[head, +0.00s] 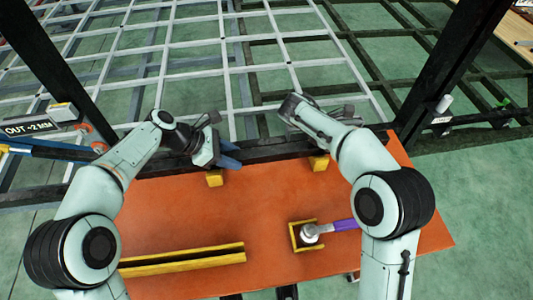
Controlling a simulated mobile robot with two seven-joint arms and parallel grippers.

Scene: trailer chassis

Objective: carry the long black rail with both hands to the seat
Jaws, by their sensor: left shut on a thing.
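The long black rail (275,150) lies across the view at the far edge of the orange table, in front of the pale frame. My left gripper (230,155), with blue fingers, is shut on the rail left of its middle. My right arm reaches toward the rail's right part, but its gripper is hidden behind my own forearm. Two small yellow blocks, one on the left (215,179) and one on the right (319,163), stand by the rail at the table's far side. I cannot tell which thing is the seat.
The orange table (270,210) holds a long yellow channel (190,258) at front left. A yellow holder (294,236) with a purple-handled tool (343,225) is at front right. Dark posts rise at left (60,70) and right (445,75). The table's middle is clear.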

